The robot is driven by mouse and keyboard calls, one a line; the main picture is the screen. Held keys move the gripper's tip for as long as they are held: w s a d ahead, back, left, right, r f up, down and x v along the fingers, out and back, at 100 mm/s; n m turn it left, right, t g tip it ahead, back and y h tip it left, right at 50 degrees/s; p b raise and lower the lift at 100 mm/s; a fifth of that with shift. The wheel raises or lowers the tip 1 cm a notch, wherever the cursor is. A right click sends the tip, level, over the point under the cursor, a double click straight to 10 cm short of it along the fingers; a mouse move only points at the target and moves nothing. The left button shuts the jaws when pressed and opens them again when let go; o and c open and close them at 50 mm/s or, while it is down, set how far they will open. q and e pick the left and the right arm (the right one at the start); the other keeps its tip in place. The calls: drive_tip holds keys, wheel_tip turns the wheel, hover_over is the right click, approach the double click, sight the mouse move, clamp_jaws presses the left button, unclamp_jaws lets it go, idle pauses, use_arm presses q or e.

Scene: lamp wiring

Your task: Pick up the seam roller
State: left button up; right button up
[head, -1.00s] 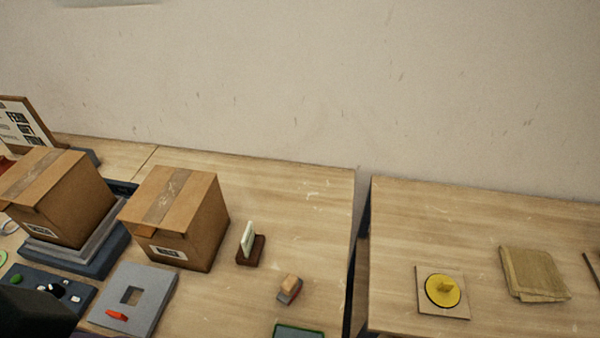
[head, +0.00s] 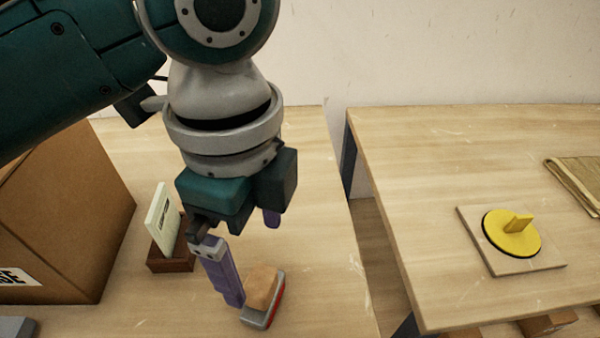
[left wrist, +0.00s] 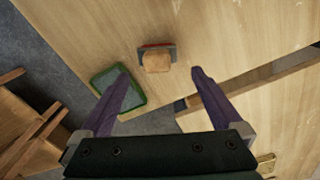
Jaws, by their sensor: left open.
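A small block with a tan wooden top and a grey and red base (head: 262,292) lies on the wooden table; it is the likeliest seam roller, but I cannot make out a roller. It also shows in the left wrist view (left wrist: 157,60), just beyond and between the fingertips. My left gripper (head: 254,262) is open above the table, its purple fingers pointing down. One finger overlaps the block's left side in the head view; contact cannot be told. In the left wrist view the gripper (left wrist: 160,74) has nothing between its fingers. My right gripper is not in view.
A card in a brown wooden holder (head: 170,258) stands close left of the gripper, beside a cardboard box (head: 70,220). A green-rimmed tray (left wrist: 135,97) lies near the table edge. A gap separates the second table (head: 400,200), which bears a yellow disc (head: 511,236) on a board.

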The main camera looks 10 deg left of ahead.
sight(260, 276)
use_arm(q)
wheel_tip(260, 276, down, 4)
drive_tip(key=shift+f, duration=0.25)
drive_tip(key=f, duration=0.1)
drive_tip(key=f+b, duration=0.1)
drive_tip(key=f, duration=0.3)
drive_tip(key=shift+s+f, duration=0.15)
drive_tip(key=shift+s, duration=0.1)
drive_tip(key=shift+c, duration=0.2)
drive_tip(key=c, duration=1.3)
drive_tip(key=shift+o, duration=0.2)
wheel_tip(260, 276, up, 20)
drive_tip(key=p, duration=0.4)
drive_tip(key=shift+p, duration=0.3)
